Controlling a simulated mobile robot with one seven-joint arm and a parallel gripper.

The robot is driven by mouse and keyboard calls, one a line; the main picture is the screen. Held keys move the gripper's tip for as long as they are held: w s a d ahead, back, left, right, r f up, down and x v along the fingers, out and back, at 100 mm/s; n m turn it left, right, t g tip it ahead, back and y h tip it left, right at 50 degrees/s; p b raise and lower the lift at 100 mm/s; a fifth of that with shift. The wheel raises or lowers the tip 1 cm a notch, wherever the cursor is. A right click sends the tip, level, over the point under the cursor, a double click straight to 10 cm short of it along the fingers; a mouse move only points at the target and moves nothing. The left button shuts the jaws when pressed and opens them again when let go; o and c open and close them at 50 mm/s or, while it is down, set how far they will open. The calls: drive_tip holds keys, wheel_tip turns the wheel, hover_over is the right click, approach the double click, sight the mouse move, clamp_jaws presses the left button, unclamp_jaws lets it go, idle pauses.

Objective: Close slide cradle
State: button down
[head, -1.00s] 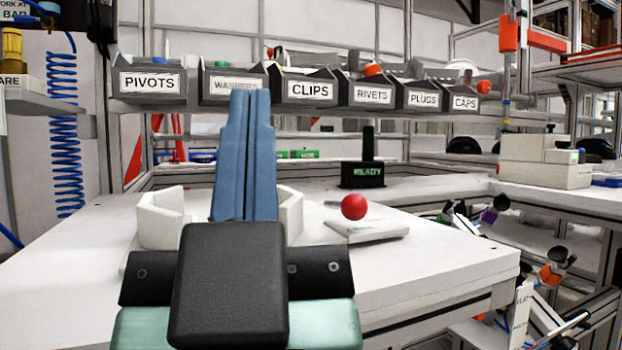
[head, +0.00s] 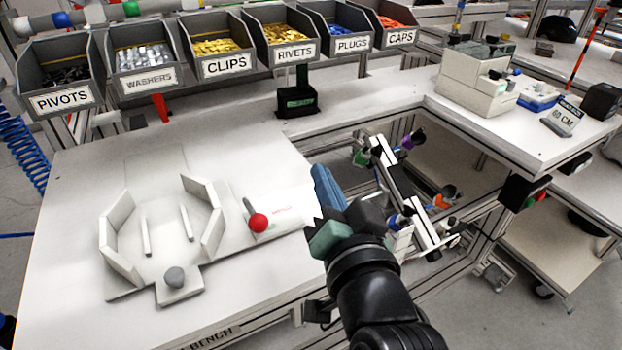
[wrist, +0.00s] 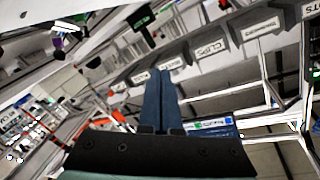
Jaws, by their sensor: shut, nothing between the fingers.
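The slide cradle (head: 158,255) is a white fixture on the bench in the head view. Its two angled side walls, left (head: 117,240) and right (head: 204,217), stand apart with two thin upright strips between them. A grey round knob (head: 174,278) sits on the plate's front tab. A red ball-ended lever (head: 258,222) stands just right of the cradle. My gripper (head: 326,188) has blue fingers that are together and empty, over the bench's right edge, right of the lever and apart from it. In the wrist view my gripper (wrist: 161,75) points toward the bins, and the cradle is out of sight.
Labelled bins, such as the CLIPS bin (head: 226,67), line the back. A black READY display (head: 297,100) stands behind the bench. A dark-and-white stand (head: 400,190) with coloured parts is close right of my gripper. The white bench top (head: 100,185) is clear behind the cradle.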

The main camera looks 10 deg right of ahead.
drive_tip(key=s+m+g+p, duration=0.1)
drive_tip(key=p, duration=0.2)
drive_tip(key=s+d+f+m+g+p, duration=0.1)
drive_tip(key=p, duration=0.2)
drive_tip(key=s+d+f+m+g+y+p, duration=0.1)
drive_tip(key=s+p, duration=0.1)
drive_tip(key=p, duration=0.2)
drive_tip(key=shift+s+d+m+g, duration=0.1)
drive_tip(key=shift+m+g, duration=0.2)
drive_tip(key=s+f+m+g+y+p, duration=0.2)
drive_tip(key=s+m+g+p, duration=0.15)
drive_tip(key=s+p, duration=0.5)
drive_tip(key=p, duration=0.3)
approach(300, 226)
drive_tip(key=f, duration=0.2)
drive_tip(key=w+f+t, duration=0.1)
drive_tip(key=shift+a+f+m, duration=0.35)
drive_tip(key=shift+a, duration=0.05)
drive_tip(key=shift+w+a+p, duration=0.15)
drive_tip(key=shift+w+a, duration=0.15)
drive_tip(key=shift+w, duration=0.65)
drive_tip(key=shift+w+a+p, duration=0.15)
drive_tip(key=shift+w+a, duration=0.15)
drive_tip(key=shift+w, duration=0.65)
